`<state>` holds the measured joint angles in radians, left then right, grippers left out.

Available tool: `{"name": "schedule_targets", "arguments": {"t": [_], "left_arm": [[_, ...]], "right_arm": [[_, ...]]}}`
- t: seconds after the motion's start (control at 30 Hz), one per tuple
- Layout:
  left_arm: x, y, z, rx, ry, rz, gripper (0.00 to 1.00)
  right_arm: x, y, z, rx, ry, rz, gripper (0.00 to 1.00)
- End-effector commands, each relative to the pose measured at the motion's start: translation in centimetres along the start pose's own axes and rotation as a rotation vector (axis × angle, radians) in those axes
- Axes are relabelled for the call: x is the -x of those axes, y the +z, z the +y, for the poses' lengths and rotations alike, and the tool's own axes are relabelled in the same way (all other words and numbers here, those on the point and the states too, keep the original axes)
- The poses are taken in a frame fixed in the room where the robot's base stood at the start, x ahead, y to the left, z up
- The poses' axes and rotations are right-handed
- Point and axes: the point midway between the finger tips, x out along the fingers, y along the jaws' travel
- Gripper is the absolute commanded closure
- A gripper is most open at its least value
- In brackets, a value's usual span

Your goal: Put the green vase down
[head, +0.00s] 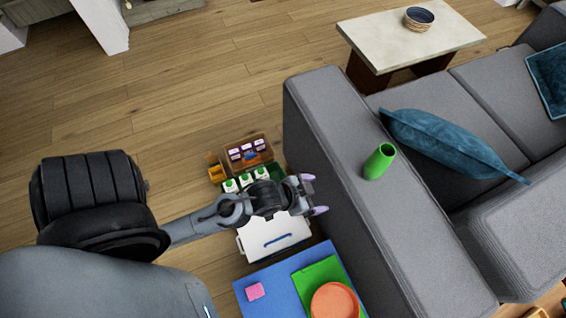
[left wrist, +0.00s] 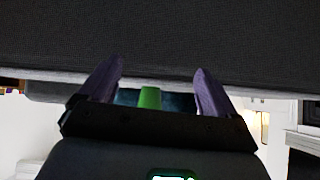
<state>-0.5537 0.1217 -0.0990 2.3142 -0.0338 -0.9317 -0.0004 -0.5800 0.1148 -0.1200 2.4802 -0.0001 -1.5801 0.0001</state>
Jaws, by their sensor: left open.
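The green vase (head: 379,161) stands upright on the flat top of the grey sofa's (head: 335,150) near arm or back. My left gripper (head: 314,195) is open and empty, to the left of the sofa and apart from the vase. In the left wrist view my two purple fingers (left wrist: 158,90) are spread, and the green vase (left wrist: 149,97) shows between them in the distance, beyond the grey sofa surface. My right gripper is in neither view.
A teal cushion (head: 440,143) lies right of the vase. A low table (head: 390,43) stands behind.

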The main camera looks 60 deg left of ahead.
Motion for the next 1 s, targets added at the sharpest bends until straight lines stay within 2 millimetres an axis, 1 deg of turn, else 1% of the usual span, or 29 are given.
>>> {"name": "schedule_targets", "arguments": {"t": [0.1, 0.2, 0.27, 0.3, 0.33, 0.4, 0.57, 1.0], "left_arm": [[2.3, 2.4, 0.3, 0.01, 0.003, -0.191, 0.09], [4.2, 4.1, 0.5, 0.018, 0.006, -0.323, 0.09], [5.2, 4.8, 0.6, 0.021, 0.007, -0.385, 0.09], [5.7, 5.3, 0.7, 0.022, 0.008, -0.419, 0.11], [6.1, 5.5, 0.7, 0.023, 0.009, -0.441, 0.15], [6.8, 6.0, 0.8, 0.025, 0.011, -0.477, 0.17], [7.3, 6.4, 0.8, 0.026, 0.012, -0.509, 0.17], [7.2, 6.1, 0.8, 0.031, 0.01, -0.495, 0.17]], "right_arm": [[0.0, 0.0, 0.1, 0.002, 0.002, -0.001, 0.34], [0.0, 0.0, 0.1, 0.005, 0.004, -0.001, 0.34], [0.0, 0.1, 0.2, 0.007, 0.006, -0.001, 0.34], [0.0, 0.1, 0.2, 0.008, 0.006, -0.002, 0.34], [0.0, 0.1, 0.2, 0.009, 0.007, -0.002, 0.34], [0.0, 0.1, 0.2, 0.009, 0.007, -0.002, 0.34], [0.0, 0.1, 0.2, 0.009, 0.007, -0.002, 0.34], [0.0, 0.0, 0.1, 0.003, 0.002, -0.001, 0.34]]}}
